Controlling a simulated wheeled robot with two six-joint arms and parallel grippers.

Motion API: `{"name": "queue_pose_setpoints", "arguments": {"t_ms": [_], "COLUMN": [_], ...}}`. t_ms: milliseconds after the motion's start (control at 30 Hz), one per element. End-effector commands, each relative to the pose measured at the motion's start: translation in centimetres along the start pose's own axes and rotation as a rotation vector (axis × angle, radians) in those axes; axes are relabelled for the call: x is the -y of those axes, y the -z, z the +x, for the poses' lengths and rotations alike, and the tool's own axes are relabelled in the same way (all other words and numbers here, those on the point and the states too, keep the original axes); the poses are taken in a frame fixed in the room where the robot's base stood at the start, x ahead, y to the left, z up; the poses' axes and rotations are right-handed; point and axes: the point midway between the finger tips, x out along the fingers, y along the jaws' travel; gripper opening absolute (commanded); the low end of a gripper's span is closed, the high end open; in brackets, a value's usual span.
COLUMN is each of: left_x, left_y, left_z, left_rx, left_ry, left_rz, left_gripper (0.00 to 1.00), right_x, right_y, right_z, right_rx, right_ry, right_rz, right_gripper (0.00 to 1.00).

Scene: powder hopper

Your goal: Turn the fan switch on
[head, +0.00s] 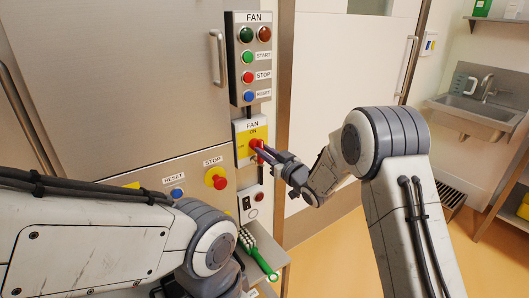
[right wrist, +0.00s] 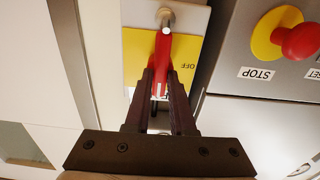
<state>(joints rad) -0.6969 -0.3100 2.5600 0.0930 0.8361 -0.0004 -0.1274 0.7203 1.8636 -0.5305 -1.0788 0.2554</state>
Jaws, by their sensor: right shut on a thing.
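The fan switch is a yellow plate (head: 240,155) with a red handle (head: 255,143), under a FAN label on a panel low on the cabinet. ON is printed at its top and OFF at its left. My right gripper (head: 262,150) is shut on the red handle. In the right wrist view, the fingers (right wrist: 160,85) close around the handle (right wrist: 163,55), which runs straight down the picture from a metal pivot. OFF shows upside down to its right. The fingers partly cover the handle and plate. My left arm crosses the lower left; its gripper does not show.
Above is a box with lamps and START, STOP and RESET buttons (head: 249,77). A red STOP button (head: 218,181) and blue RESET button (head: 177,192) sit to the left. A green-handled brush (head: 262,262) lies below.

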Motion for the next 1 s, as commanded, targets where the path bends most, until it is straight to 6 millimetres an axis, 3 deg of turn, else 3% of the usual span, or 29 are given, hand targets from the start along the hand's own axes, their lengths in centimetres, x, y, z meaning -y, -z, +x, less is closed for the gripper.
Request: {"name": "queue_pose_setpoints", "arguments": {"t_ms": [567,600,667,1000], "left_x": [0.00,0.00,0.00,0.00], "left_y": [0.00,0.00,0.00,0.00], "left_z": [0.01,0.01,0.01,0.03], "left_rx": [0.000,0.000,0.000,0.000], "left_ry": [0.000,0.000,0.000,0.000], "left_rz": [0.000,0.000,0.000,0.000], "left_gripper": [0.50,0.50,0.50,0.50], "right_x": [0.12,0.12,0.12,0.06], "right_y": [-0.43,-0.44,-0.40,-0.17], "right_z": [-0.09,-0.09,-0.08,-0.20], "right_rx": [0.009,0.009,0.009,0.004], "right_ry": [0.002,0.002,0.002,0.001], "right_rz": [0.035,0.035,0.035,0.032], "right_gripper": [0.00,0.34,0.53,0.53]}}
